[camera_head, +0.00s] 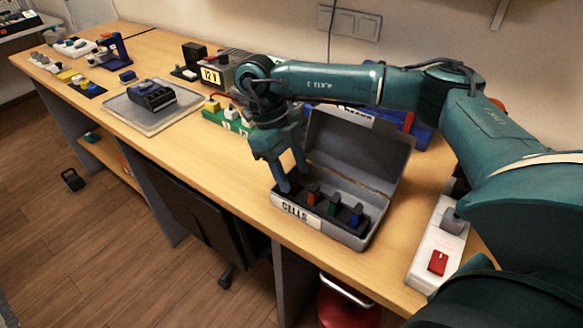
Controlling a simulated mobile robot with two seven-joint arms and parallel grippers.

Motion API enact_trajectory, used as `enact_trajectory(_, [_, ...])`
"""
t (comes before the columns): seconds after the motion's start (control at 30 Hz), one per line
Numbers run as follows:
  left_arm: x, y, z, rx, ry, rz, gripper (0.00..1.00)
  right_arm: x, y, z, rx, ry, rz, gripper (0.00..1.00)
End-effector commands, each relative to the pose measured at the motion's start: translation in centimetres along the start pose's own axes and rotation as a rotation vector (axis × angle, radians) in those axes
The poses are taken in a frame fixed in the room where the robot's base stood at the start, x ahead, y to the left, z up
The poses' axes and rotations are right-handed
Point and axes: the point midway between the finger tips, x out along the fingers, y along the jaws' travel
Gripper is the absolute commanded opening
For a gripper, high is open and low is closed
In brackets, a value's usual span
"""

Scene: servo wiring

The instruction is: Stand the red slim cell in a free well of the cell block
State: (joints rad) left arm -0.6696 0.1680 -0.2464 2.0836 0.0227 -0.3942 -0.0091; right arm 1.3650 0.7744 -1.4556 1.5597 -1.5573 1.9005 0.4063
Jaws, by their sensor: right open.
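My right gripper (294,177) reaches down from the right into the left end of an open grey case (322,225) labelled CELLS. Its fingers are open around or just beside a dark cell top at that end; I cannot tell which, nor its colour. The case also holds an orange cell (313,194), a green cell (333,206) and a blue cell (355,214), all upright in a row. No cell shows clearly as red. A dark block (152,96), possibly the cell block, sits on a grey tray (128,119); its wells are too small to make out. My left gripper is out of view.
The case's raised lid (358,150) stands behind the cells. A green block (236,138) with white parts is left of the gripper, near a 12 V unit (211,75). A white strip with a red switch (437,262) lies at right.

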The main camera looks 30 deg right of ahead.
Motion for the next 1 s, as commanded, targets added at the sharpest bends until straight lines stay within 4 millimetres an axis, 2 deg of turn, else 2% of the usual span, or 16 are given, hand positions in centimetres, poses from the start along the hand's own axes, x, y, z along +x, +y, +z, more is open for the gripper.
enact_trajectory(0.07, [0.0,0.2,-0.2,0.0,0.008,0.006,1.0,0.0,0.0,0.0,0.0,0.0,0.0,0.48])
enact_trajectory(0.1, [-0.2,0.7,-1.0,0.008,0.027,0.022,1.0,-0.2,0.0,0.1,0.0,-0.002,0.0,0.48])
enact_trajectory(0.4, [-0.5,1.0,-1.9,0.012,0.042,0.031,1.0,-8.1,0.0,-0.1,0.003,-0.006,-0.004,0.48])
enact_trajectory(0.6, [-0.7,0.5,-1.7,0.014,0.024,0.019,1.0,-11.6,0.0,0.0,0.002,-0.003,-0.002,0.48])
enact_trajectory(0.73, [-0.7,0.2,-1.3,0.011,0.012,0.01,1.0,-12.8,0.0,0.0,0.0,-0.001,0.0,0.48])
enact_trajectory(1.0, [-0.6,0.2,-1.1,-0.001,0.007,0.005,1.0,-13.2,0.0,0.0,0.0,0.0,0.0,0.48])
